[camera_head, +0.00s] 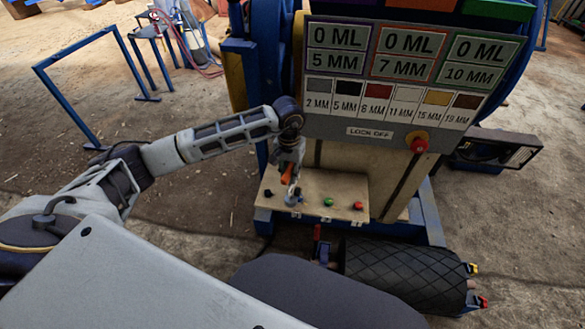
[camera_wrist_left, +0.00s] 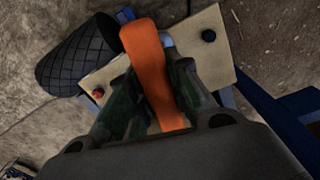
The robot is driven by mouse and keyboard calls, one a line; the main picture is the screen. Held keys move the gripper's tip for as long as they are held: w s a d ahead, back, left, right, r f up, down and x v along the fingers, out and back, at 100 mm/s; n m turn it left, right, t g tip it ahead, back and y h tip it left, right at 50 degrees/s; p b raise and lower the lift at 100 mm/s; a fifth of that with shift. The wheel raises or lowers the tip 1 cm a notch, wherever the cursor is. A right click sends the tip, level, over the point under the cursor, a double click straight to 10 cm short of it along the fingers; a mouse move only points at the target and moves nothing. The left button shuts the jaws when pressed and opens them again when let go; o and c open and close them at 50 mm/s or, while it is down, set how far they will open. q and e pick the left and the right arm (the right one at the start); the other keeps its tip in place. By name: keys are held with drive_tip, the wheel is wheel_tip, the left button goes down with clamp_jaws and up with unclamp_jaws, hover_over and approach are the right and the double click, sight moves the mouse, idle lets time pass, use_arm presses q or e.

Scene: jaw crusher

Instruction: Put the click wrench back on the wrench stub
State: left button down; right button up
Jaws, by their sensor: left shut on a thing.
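The click wrench, with an orange handle (camera_head: 287,173), is held by my left gripper (camera_head: 290,160) above a beige button panel (camera_head: 313,183). In the left wrist view the orange handle (camera_wrist_left: 152,70) runs between the fingers of my left gripper (camera_wrist_left: 158,95), which is shut on it. A grey metal part (camera_head: 292,194) lies below the handle at the panel, and a pale bluish end (camera_wrist_left: 166,40) shows beside the handle in the wrist view. I cannot tell whether these are wrench head or wrench stub, nor whether the two touch. My right gripper is not in view.
The panel carries a black knob (camera_head: 267,193), a green button (camera_head: 328,202) and a red button (camera_head: 358,205). A label board (camera_head: 395,70) overhangs behind it, with a red knob (camera_head: 419,144). A black textured roller (camera_head: 400,272) lies in front. Blue frames stand at left.

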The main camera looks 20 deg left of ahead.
use_arm(q)
drive_tip(key=shift+s+a+r+p, duration=0.25)
drive_tip(key=shift+a+p, duration=0.15)
drive_tip(key=shift+p, duration=0.1)
drive_tip(key=w+a+r+n+p, duration=0.2)
drive_tip(key=a+r, duration=0.4)
drive_tip(key=a, duration=0.4)
drive_tip(key=shift+w+a+p, duration=0.4)
drive_tip(key=shift+w+p, duration=0.15)
drive_tip(key=shift+p, duration=0.7)
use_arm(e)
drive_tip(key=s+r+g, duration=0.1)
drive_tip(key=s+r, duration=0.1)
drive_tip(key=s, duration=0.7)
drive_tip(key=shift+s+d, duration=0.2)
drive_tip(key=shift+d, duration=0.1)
